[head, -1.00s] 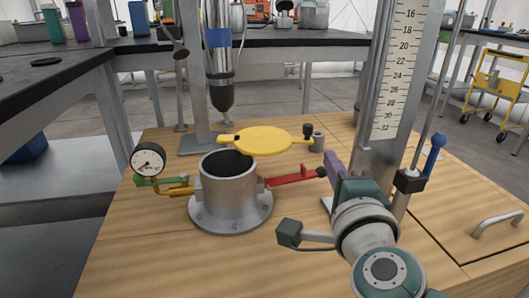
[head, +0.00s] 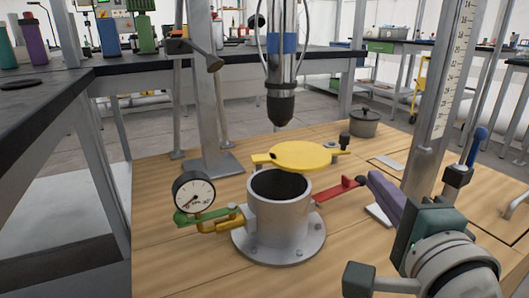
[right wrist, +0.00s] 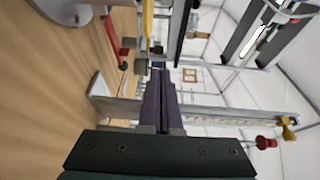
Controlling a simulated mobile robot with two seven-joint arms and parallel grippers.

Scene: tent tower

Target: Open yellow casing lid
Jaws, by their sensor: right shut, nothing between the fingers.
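The yellow casing lid (head: 303,155) is a flat disc with a tab on each side. In the head view it lies level behind and to the right of the grey round casing's (head: 278,215) mouth, whose dark opening shows. It also shows nearly edge-on in the right wrist view (right wrist: 148,25). My right gripper (head: 372,182) has purple fingers and is shut and empty, right of the casing near the end of the red handle (head: 335,190). Its closed fingers fill the middle of the right wrist view (right wrist: 160,85). My left gripper is out of view.
A pressure gauge (head: 193,193) with green and yellow valve handles stands left of the casing. A dark-tipped tool (head: 281,105) hangs above. A scaled post (head: 448,90) and a blue-knobbed lever (head: 470,150) stand to the right. The wooden top in front is clear.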

